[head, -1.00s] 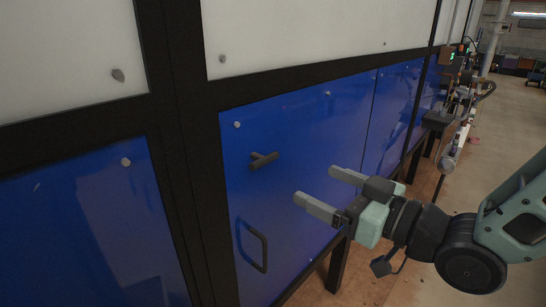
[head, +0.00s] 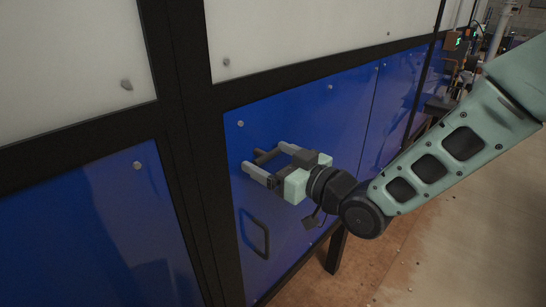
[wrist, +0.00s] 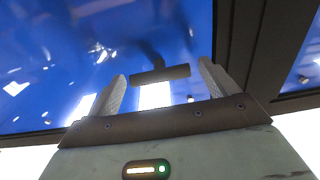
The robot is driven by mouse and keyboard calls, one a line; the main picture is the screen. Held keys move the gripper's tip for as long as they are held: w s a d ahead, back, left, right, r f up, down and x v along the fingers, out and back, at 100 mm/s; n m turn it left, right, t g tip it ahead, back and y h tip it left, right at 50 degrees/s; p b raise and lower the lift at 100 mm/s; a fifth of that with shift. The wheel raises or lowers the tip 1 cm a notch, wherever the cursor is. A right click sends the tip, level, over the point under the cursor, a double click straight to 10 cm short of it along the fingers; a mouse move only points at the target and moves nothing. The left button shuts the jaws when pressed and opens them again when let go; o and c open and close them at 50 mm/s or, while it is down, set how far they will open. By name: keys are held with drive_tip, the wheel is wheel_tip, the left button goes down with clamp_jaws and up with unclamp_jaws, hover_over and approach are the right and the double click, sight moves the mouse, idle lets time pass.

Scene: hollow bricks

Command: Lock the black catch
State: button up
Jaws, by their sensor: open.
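The black catch (wrist: 160,75) is a short T-shaped bar on the blue panel (head: 300,215). In the wrist view its crossbar lies between the two fingers, just past the bar of the hand, with clear space on both sides. In the head view the catch (head: 264,156) is partly hidden by my gripper (head: 264,157). My gripper is open, its fingers reaching toward the panel on either side of the catch. I see no contact between the fingers and the catch.
A black loop handle (head: 255,235) is on the blue panel below the catch. A black frame post (head: 190,180) stands to the left, and a black rail (head: 310,75) runs above the panel. Open floor (head: 440,230) lies to the right.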

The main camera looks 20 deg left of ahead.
drive_tip(key=c, duration=1.4)
drive_tip(key=shift+f+b, duration=0.1)
drive_tip(key=shift+b, duration=0.45)
drive_tip(key=n+b, duration=1.7)
drive_tip(key=b, duration=1.1)
drive_tip(key=shift+s, duration=0.1)
drive_tip(key=shift+n, duration=0.3)
